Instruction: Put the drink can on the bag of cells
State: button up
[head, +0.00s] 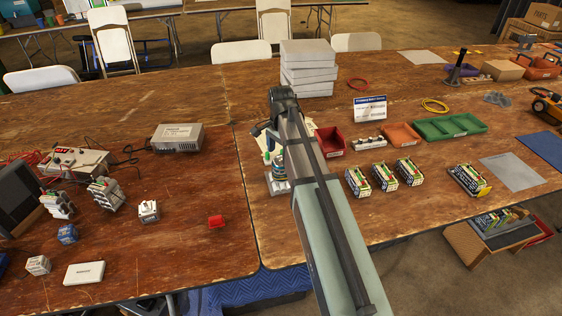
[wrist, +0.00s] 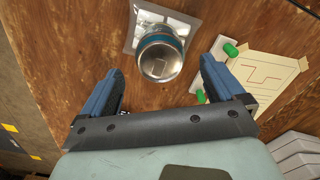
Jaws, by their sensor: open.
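The drink can (wrist: 160,58) is silver-topped with a blue-teal band. In the wrist view it stands upright over a flat silvery pouch (wrist: 134,40), which seems to be the bag of cells. In the head view the can (head: 279,170) appears to rest on the grey pouch (head: 279,188), partly beside my arm. The exact contact under the can is hidden. My gripper (wrist: 160,68) is open, with one blue-grey finger on each side of the can's near end and a gap to both. No finger visibly touches the can.
Green-capped items (wrist: 231,48) and a pale sheet with red lines (wrist: 265,75) lie close right of my gripper in the wrist view. In the head view, a red bin (head: 330,141) and several battery packs (head: 357,182) stand right of my arm.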

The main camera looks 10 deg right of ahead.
jog(key=shift+r, duration=1.65)
